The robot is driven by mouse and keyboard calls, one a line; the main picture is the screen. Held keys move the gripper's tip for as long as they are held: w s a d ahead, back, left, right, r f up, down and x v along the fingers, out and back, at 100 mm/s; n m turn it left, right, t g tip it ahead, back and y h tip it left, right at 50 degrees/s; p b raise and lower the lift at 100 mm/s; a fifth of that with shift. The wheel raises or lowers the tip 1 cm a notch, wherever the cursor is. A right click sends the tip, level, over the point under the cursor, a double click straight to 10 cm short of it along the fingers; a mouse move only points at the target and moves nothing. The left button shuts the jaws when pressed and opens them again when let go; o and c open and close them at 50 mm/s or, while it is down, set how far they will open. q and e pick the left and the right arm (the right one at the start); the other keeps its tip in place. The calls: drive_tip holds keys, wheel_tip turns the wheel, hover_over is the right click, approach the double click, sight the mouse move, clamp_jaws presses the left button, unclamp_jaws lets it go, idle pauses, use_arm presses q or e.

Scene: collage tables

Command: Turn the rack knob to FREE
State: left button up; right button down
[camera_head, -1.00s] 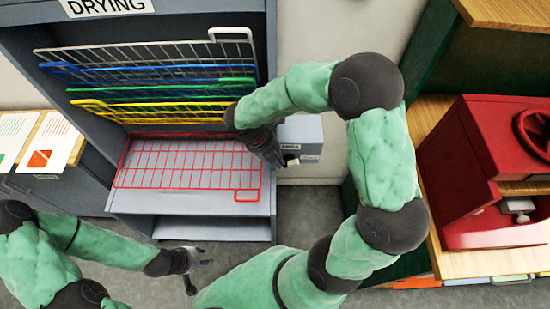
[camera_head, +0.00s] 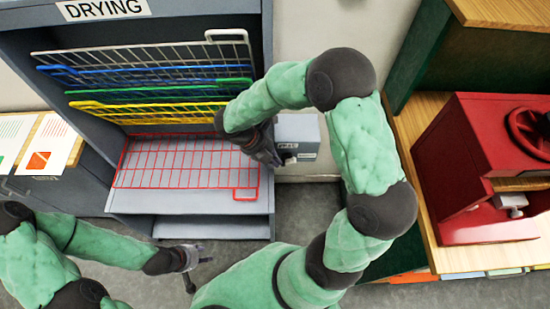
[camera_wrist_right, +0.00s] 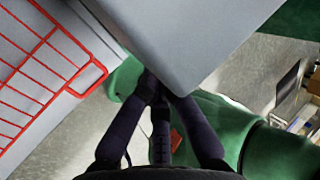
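The grey control box (camera_head: 298,128) is fixed on the right side of the drying rack (camera_head: 190,230). A small pale-and-dark knob (camera_head: 289,159) shows on its front, partly hidden by my right gripper; its setting cannot be read. My right gripper (camera_head: 277,161) is right beside the knob. In the right wrist view its dark fingers (camera_wrist_right: 164,92) converge at the lower edge of the grey box (camera_wrist_right: 190,45). The knob is hidden there, so I cannot tell whether they hold it. My left gripper (camera_head: 203,258) is open and empty, low in front of the rack.
The red wire shelf (camera_head: 185,165) is lowered flat; yellow, green, blue and white shelves (camera_head: 150,55) are raised above it. A red press (camera_head: 480,170) stands on a wooden table at the right. Prints (camera_head: 45,140) lie on a cabinet at the left.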

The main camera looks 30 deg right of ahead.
drive_tip(key=shift+a+f+g+h+p, duration=0.1)
drive_tip(key=shift+f+g+h+p, duration=0.25)
drive_tip(key=shift+h+p, duration=0.4)
drive_tip(key=shift+w+f+g+h+p, duration=0.1)
drive_tip(key=shift+f+g+h+p, duration=0.3)
drive_tip(key=shift+h, duration=0.3)
drive_tip(key=shift+s+f+g+h+p, duration=0.1)
drive_tip(key=shift+f+g+h+p, duration=0.05)
drive_tip(key=shift+g+h+p, duration=0.45)
drive_tip(key=shift+w+f+g+h+p, duration=0.1)
drive_tip(key=shift+f+g+h+p, duration=0.2)
drive_tip(key=shift+h, duration=0.45)
drive_tip(key=shift+f+p, duration=0.45)
drive_tip(key=shift+f, duration=0.05)
drive_tip(key=shift+d+f, duration=0.2)
drive_tip(key=shift+f, duration=0.15)
drive_tip(key=shift+s+d+f+p, duration=0.1)
drive_tip(key=shift+s+f+p, duration=0.1)
drive_tip(key=shift+p, duration=0.15)
drive_tip(key=shift+r, duration=0.1)
